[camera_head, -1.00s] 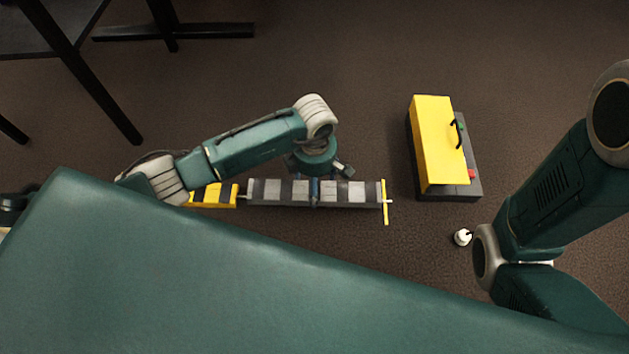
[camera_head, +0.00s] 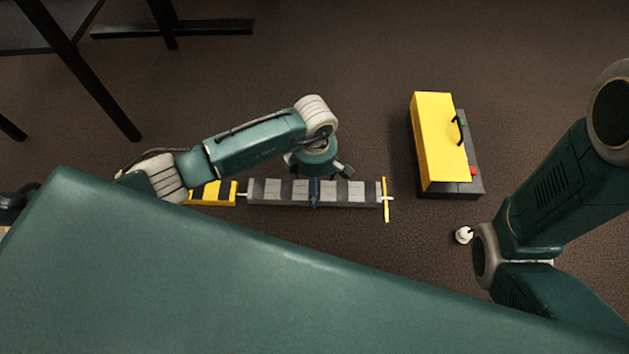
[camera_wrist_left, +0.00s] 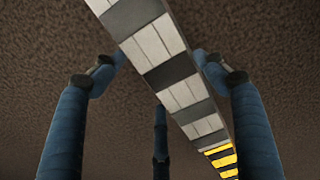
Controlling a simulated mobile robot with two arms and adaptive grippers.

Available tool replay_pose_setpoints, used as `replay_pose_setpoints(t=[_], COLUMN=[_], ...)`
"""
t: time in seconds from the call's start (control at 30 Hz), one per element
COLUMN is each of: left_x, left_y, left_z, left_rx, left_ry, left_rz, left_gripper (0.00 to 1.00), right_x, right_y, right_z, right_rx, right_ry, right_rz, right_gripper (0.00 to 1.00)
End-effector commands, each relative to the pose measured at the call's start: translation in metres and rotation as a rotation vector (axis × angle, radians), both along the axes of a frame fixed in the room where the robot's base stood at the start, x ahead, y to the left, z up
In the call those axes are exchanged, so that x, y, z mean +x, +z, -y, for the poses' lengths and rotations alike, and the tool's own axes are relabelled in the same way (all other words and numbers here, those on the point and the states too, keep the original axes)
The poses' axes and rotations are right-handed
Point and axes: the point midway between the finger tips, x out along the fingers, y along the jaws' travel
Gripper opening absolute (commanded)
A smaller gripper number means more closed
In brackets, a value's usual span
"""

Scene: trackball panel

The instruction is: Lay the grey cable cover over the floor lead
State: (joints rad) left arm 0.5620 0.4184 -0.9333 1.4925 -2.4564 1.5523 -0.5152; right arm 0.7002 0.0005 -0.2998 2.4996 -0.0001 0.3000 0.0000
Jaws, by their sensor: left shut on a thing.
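The grey cable cover (camera_head: 272,193), with black bands, lies in line with the yellow-and-black cover piece (camera_head: 226,194) at its left. The white floor lead (camera_head: 241,195) shows in the gap between them and again just past the grey cover's right end; the rest is hidden. My left gripper (camera_head: 314,190) is shut on the grey cover near its middle, from above. In the left wrist view its fingers (camera_wrist_left: 160,75) stand on both sides of the grey cover (camera_wrist_left: 177,90). I cannot tell whether the cover touches the floor. My right gripper is out of view.
A yellow bar (camera_head: 386,207) crosses the lead at the cover's right end. A yellow box with a black handle (camera_head: 434,140) stands on a dark base beyond. A small white object (camera_head: 463,235) lies near my right arm. Dark furniture legs (camera_head: 85,75) stand back left.

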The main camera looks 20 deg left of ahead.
Motion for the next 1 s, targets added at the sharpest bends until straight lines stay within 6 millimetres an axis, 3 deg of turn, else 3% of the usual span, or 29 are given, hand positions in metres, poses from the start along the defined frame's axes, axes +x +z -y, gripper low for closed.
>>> replay_pose_setpoints(t=[0.9,0.93,1.0], left_x=[0.001,0.001,0.001], left_y=[-0.018,-0.017,-0.017], left_z=[0.0,0.0,0.0], left_rx=[-0.001,-0.001,-0.001], left_ry=[0.0,0.0,0.0], left_rz=[0.001,0.001,0.001], left_gripper=[0.33,0.78,0.92], right_x=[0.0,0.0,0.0], right_y=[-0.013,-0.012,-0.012], right_z=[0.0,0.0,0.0], right_rx=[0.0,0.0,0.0], right_ry=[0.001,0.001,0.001], right_rz=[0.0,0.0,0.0], right_gripper=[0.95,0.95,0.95])
